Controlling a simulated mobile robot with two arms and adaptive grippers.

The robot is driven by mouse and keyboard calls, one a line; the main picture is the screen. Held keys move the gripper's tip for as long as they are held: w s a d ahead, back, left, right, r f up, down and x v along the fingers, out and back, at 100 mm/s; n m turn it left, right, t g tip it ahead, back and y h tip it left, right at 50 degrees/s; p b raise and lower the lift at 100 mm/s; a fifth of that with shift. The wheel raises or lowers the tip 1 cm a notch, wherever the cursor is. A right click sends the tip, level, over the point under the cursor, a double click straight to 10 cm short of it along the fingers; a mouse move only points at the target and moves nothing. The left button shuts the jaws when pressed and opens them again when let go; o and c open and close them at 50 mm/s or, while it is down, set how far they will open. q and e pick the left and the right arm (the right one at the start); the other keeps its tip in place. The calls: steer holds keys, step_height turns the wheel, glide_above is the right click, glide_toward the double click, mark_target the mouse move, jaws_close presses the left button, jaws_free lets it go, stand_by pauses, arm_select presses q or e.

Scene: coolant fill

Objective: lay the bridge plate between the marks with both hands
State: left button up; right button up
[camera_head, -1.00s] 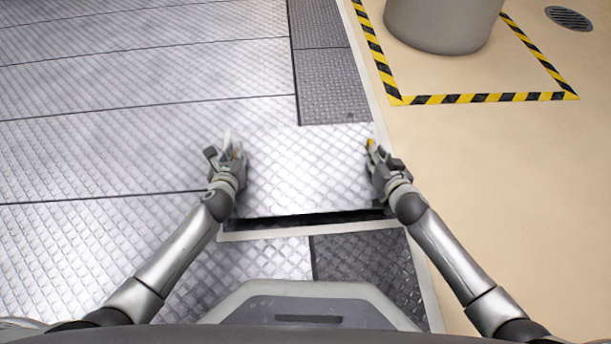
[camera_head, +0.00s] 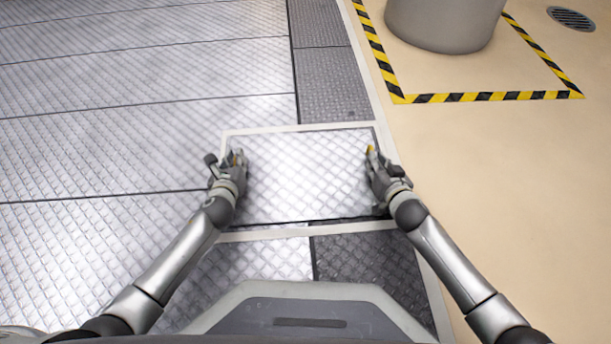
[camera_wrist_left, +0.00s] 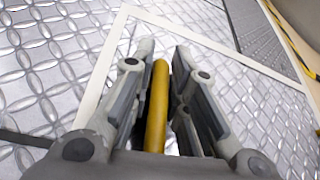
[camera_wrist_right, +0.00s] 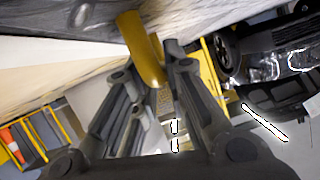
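The bridge plate (camera_head: 305,178) is a silver tread plate lying flat, or very nearly so, inside a pale outline of marks (camera_head: 270,129). A thin dark strip shows along its near edge. My left gripper (camera_head: 236,160) is at its left edge, with its fingers around a yellow handle (camera_wrist_left: 157,105) in the left wrist view. My right gripper (camera_head: 373,158) is at its right edge, with its fingertips at both sides of another yellow handle (camera_wrist_right: 141,50) in the right wrist view. Whether the plate's underside touches the floor everywhere is hidden.
Silver tread flooring (camera_head: 130,140) spreads to the left. Darker tread panels (camera_head: 335,85) lie beyond and in front of the plate. Smooth beige floor (camera_head: 500,200) is clear at the right. A grey cylinder (camera_head: 440,25) stands inside yellow-black floor tape (camera_head: 480,97).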

arm_select(q)
steer(key=o, duration=0.4)
steer(key=shift+d, duration=0.15)
steer(key=shift+c, duration=0.2)
arm_select(e)
steer(key=o, duration=0.4)
steer(key=shift+a+r, duration=0.1)
arm_select(q)
steer(key=shift+s, duration=0.1)
steer(key=v, duration=1.1)
steer(key=shift+s+r, duration=0.2)
steer(key=shift+s, duration=0.2)
arm_select(e)
steer(key=shift+s+d, duration=0.2)
steer(key=shift+s, duration=0.2)
steer(key=v, duration=1.1)
steer(key=shift+r, duration=0.2)
